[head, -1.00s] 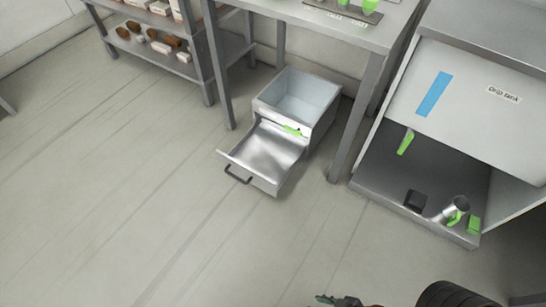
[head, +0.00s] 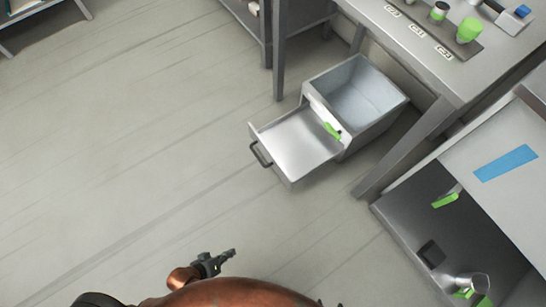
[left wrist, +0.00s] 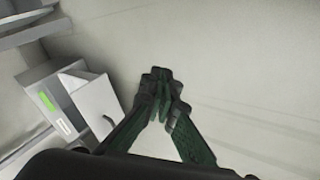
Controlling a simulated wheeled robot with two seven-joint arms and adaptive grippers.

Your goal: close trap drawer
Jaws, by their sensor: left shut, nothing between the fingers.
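The trap drawer (head: 300,146) is a grey metal drawer pulled out from a box-shaped trap (head: 362,92) on the floor under a table. Its dark handle (head: 260,155) faces left. A green piece (head: 332,130) sits where drawer and box meet. My left gripper (head: 229,254) is low in the head view, apart from the drawer, with clear floor between. In the left wrist view the left gripper (left wrist: 160,76) is shut and empty, with the open drawer (left wrist: 97,104) and its handle (left wrist: 108,122) to its left. My right gripper is not recognisable in these frames.
The table (head: 440,90) stands over the box, with its leg (head: 400,160) right of it. An open cabinet (head: 415,215) with a metal cup (head: 468,284) is at the lower right. The floor (head: 130,150) left of the drawer is clear.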

